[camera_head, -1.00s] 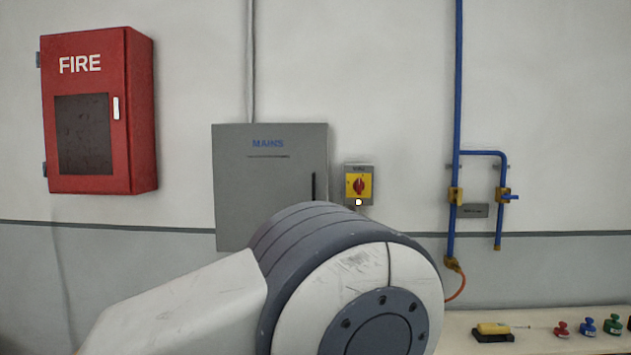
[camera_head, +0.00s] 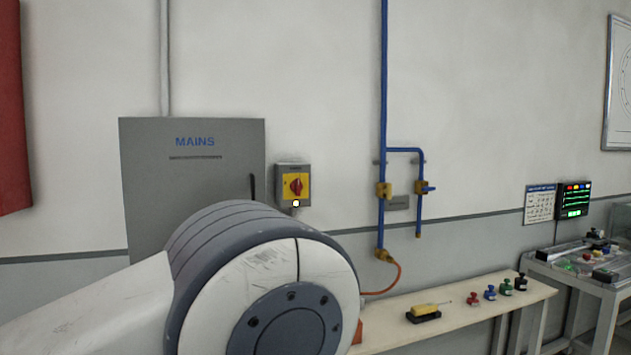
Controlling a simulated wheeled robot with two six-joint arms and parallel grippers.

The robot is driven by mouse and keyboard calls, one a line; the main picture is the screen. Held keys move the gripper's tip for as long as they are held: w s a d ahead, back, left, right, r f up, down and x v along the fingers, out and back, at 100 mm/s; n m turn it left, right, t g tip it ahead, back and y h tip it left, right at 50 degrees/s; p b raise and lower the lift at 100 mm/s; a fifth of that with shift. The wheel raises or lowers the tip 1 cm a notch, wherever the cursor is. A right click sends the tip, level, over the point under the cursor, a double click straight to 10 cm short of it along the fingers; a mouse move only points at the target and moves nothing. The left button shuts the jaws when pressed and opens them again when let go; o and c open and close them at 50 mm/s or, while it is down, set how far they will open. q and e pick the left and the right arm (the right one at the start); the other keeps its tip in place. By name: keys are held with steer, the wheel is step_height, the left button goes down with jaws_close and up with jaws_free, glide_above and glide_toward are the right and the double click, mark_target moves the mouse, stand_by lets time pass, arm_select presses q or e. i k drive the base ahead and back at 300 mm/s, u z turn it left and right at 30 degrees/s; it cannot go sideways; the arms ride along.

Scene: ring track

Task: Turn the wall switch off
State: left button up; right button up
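The wall switch (camera_head: 295,186) is a small grey box with a yellow plate and a red rotary knob, mounted on the wall just right of the grey MAINS cabinet (camera_head: 192,187). A small white lamp (camera_head: 296,204) on its lower edge is lit. The knob's exact setting is too small to read. My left arm comes in from the lower left, and its large joint fills the lower middle, below the switch. Neither gripper shows in the view.
A wooden bench (camera_head: 455,315) runs along the wall with a yellow tool (camera_head: 424,311) and several coloured stamps. Blue pipes (camera_head: 384,110) with brass valves rise right of the switch. A red box (camera_head: 12,110) is at the left edge. A table (camera_head: 590,277) stands far right.

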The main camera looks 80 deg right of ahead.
mark_target(296, 187)
steer(key=z, duration=0.8)
steer(key=i, duration=0.8)
steer(key=z, duration=0.85)
